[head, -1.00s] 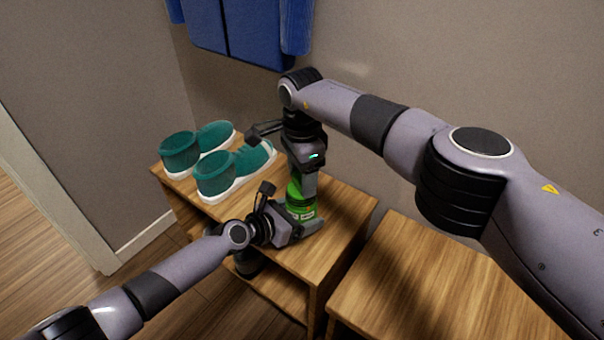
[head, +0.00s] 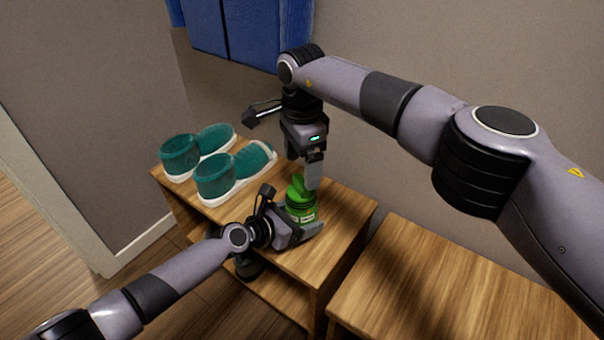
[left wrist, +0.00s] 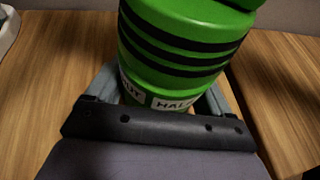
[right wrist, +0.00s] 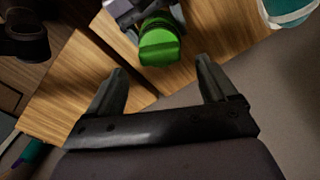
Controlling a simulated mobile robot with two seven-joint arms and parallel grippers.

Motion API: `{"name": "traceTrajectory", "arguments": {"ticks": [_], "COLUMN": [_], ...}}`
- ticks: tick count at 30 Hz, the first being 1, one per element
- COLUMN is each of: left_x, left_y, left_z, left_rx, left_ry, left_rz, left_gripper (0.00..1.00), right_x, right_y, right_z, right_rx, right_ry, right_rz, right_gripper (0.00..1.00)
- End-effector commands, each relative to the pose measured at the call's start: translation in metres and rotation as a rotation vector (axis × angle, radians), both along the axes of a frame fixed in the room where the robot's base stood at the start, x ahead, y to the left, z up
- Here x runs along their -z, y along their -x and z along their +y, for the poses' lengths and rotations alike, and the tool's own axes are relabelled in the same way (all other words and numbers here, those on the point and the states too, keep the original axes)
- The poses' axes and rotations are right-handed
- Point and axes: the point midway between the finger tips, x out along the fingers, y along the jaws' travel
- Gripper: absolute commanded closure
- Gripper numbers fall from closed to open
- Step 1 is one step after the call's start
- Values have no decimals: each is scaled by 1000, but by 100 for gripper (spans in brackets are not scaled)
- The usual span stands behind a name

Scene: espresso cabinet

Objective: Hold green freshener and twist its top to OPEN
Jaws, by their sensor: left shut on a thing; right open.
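The green freshener (head: 301,205) stands upright on the wooden cabinet top, with black stripes and a white label low on its body. Its green top (right wrist: 160,46) shows in the right wrist view, beyond the fingertips. My left gripper (head: 305,228) is shut around the lower body of the freshener; the left wrist view shows the freshener (left wrist: 180,50) between its fingers. My right gripper (head: 311,172) is open and points down above the freshener; the right wrist view shows its two fingers (right wrist: 160,75) apart with nothing between them.
Two teal shoes with white soles (head: 222,178) stand on the cabinet top (head: 345,205) to the left. A second wooden cabinet (head: 430,285) is at the right. A blue hanging item (head: 240,30) is on the wall behind. Dark objects sit on the lower shelf.

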Motion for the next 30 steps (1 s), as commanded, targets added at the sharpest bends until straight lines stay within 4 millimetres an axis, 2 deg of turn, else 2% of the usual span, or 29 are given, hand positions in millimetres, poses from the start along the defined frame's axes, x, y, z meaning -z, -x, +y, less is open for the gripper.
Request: {"name": "traceTrajectory", "arguments": {"ticks": [3,10,15,26,27,28,30], "left_x": [2,2,2,2,2,2,2], "left_y": [1,1,1,1,1,1,1], "left_z": [1,1,1,1,1,1,0], "left_rx": [0,0,0,0,1,1,0], "left_ry": [-4,-4,-4,-4,-3,-3,-3], "left_rz": [3,2,2,2,2,2,1], "left_gripper": [67,67,67,67,9,0,0], "right_x": [-29,-67,-77,-78,-78,-78,-78], "right_y": [-1,0,0,0,0,0,0], "right_z": [0,0,0,0,0,0,0], "right_rx": [-2,-1,-2,-2,-2,-2,-2], "right_ry": [0,1,0,1,1,1,1], "right_rz": [-4,-3,-1,0,0,0,0], "right_gripper": [15,15,15,15,15,15,15]}}
